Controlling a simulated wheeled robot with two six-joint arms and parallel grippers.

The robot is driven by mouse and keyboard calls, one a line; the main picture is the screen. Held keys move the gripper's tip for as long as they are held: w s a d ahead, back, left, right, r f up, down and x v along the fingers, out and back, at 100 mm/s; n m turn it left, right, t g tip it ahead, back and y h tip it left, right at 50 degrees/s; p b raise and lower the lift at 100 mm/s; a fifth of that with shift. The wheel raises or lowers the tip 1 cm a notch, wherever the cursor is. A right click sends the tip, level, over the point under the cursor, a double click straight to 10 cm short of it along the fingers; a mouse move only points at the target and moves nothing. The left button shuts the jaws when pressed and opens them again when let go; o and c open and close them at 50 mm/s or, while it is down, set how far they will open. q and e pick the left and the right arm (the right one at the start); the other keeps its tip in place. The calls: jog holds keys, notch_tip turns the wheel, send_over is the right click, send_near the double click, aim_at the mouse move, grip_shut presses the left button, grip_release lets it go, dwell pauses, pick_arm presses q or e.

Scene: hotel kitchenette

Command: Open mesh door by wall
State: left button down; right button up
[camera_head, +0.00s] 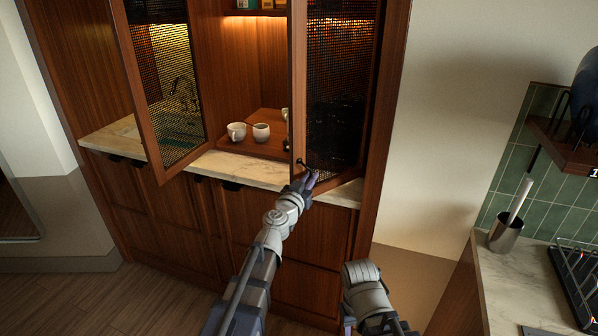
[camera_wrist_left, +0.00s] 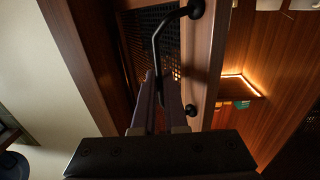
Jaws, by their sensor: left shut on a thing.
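The right mesh door (camera_head: 298,90), the one nearest the bare wall, is a wooden frame with dark mesh and stands partly open, its handle edge swung out from the cabinet. Its black bar handle (camera_wrist_left: 155,52) is on that edge. My left gripper (camera_head: 309,181) is at the low end of this door. In the left wrist view its fingers (camera_wrist_left: 161,92) are shut on the handle. The left mesh door (camera_head: 150,110) also stands open. Part of my right arm shows at the bottom, but its gripper is out of view.
A marble shelf (camera_head: 245,170) runs below the doors. The plain wall (camera_head: 465,110) is right of the cabinet. A counter (camera_head: 505,285) with a metal utensil cup (camera_head: 505,235) is at the right.

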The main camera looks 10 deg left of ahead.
pick_arm(q)
jog(key=s+d+n+y, duration=0.3)
jog(key=s+d+y, duration=0.1)
jog(key=d, duration=0.3)
jog(key=shift+d+y, duration=0.3)
jog(key=shift+y, duration=0.2)
jog(key=shift+s, duration=0.1)
jog(key=c, duration=1.2)
grip_release()
jog(key=shift+c, duration=0.2)
